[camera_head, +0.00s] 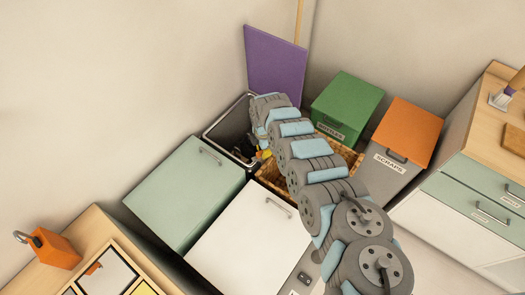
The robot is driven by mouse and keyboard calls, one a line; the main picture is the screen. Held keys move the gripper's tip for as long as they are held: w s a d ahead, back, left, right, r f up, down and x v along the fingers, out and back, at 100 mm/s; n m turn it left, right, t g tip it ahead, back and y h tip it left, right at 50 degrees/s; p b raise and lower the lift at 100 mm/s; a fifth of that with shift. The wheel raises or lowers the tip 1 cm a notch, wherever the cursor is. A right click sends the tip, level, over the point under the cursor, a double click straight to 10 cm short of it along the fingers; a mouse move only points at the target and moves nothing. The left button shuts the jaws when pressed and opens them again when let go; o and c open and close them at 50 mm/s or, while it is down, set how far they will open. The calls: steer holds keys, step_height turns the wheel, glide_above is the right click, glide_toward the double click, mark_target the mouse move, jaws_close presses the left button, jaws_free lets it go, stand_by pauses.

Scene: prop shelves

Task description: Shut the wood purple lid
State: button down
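The purple lid (275,65) stands open and upright at the back, near the wall corner. Below it is an open bin with a grey rim (219,125) and a dark inside. My arm reaches from the lower right to this bin, and its far end covers part of the opening and the lid's lower edge. Dark parts that look like my gripper (248,148) show low at the bin's opening, beside a small yellow item. They are too small and dark to tell whether the fingers are open or shut. I see no contact with the lid.
A green-lidded box (347,103) and an orange-lidded box (408,130) stand right of the bin. A pale green box (185,193) and a white box (250,245) stand in front. Walls close off the back.

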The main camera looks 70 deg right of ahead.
steer(key=c, duration=1)
jaws_free()
steer(key=shift+r, duration=0.1)
steer(key=shift+r, duration=0.5)
steer(key=shift+d+r, duration=0.1)
steer(key=shift+r, duration=2.7)
step_height(320, 180, up, 5)
steer(key=shift+r, duration=0.1)
